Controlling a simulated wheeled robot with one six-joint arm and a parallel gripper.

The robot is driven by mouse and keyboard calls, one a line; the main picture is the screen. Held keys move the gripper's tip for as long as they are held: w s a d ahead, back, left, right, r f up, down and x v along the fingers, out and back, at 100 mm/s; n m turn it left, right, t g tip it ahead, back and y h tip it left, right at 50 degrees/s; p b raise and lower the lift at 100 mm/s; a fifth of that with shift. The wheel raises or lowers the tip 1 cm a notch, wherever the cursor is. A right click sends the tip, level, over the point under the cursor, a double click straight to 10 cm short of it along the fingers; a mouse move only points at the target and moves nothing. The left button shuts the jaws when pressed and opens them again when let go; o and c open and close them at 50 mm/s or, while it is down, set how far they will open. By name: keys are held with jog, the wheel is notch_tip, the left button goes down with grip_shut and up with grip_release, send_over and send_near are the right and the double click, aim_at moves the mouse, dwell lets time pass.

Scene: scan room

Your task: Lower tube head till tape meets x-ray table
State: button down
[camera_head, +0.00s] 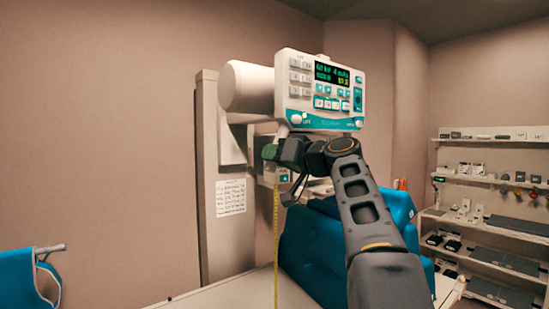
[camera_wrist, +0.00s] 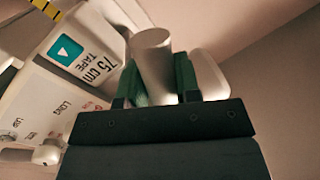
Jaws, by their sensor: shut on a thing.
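The white tube head (camera_head: 245,88) with its control panel (camera_head: 320,85) is at upper centre in the head view. My gripper (camera_head: 271,152) is below it, shut on a grey cylindrical handle (camera_wrist: 152,50) between its green fingers in the wrist view. The yellow tape (camera_head: 276,230) hangs straight down beside my gripper in front of the pale x-ray table (camera_head: 225,294). The tape runs out of the bottom of the picture, so I cannot tell whether its end touches the table. The wrist view shows a "75 cm TAPE" label (camera_wrist: 95,55) and part of the striped tape (camera_wrist: 45,8).
A white column (camera_head: 213,180) stands against the wall behind the tube head. A blue padded chair-like thing (camera_head: 315,245) is behind my arm. Another blue item (camera_head: 20,280) hangs on a rail at lower left. Shelves (camera_head: 490,180) stand at the right.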

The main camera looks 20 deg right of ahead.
notch_tip(320, 180, down, 5)
jog(key=b, duration=0.3)
jog(key=shift+f, duration=0.1)
jog(key=c, duration=1.1)
grip_release()
jog(key=shift+r, duration=0.2)
jog(key=b+v, duration=0.3)
jog(key=v, duration=1)
jog(key=shift+s+d, duration=0.15)
jog(key=shift+s, duration=0.2)
